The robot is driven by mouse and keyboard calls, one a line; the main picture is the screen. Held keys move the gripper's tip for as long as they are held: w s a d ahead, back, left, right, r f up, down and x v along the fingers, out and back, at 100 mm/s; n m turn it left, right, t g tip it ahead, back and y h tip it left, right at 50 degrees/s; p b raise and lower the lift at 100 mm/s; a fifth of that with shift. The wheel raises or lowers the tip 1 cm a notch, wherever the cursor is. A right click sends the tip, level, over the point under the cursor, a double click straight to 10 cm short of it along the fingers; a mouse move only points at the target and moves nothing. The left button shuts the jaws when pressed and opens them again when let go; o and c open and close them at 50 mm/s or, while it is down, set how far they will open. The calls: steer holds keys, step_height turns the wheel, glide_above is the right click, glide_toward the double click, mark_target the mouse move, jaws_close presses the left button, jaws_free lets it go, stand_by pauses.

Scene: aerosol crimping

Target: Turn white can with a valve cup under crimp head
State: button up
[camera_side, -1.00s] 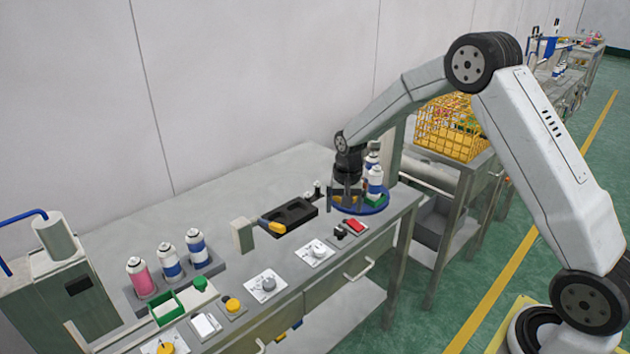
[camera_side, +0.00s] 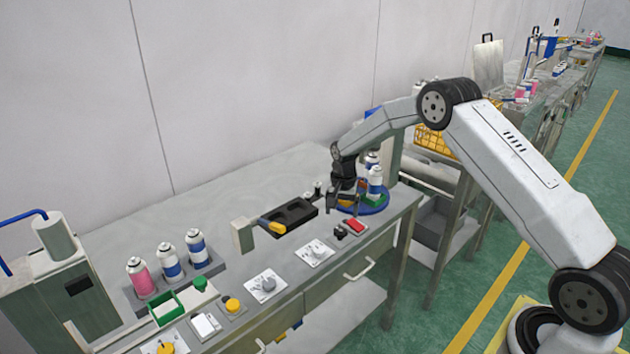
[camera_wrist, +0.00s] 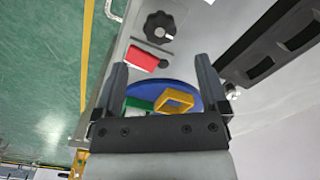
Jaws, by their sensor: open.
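A white can with a blue band (camera_side: 375,182) stands upright on a round blue turntable (camera_side: 374,210) at the right end of the bench. A second can (camera_side: 371,161) shows partly behind it. My gripper (camera_side: 343,203) is low over the turntable's left side, to the left of the front can. Its fingers are apart with nothing between them. In the wrist view the open fingers (camera_wrist: 161,63) reach past the blue turntable (camera_wrist: 147,88), which carries a green holder (camera_wrist: 138,104) and a yellow square frame (camera_wrist: 175,102). I cannot make out the valve cup or the crimp head.
A red block (camera_side: 356,227) and a black knob (camera_side: 340,233) sit in front of the turntable. A black tray (camera_side: 294,215) lies to the left. Several cans (camera_side: 170,262) stand in a rack farther left.

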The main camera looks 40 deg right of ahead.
mark_target(341, 230)
steer(key=shift+f, duration=3.3)
jaws_close()
steer(key=shift+n, duration=0.3)
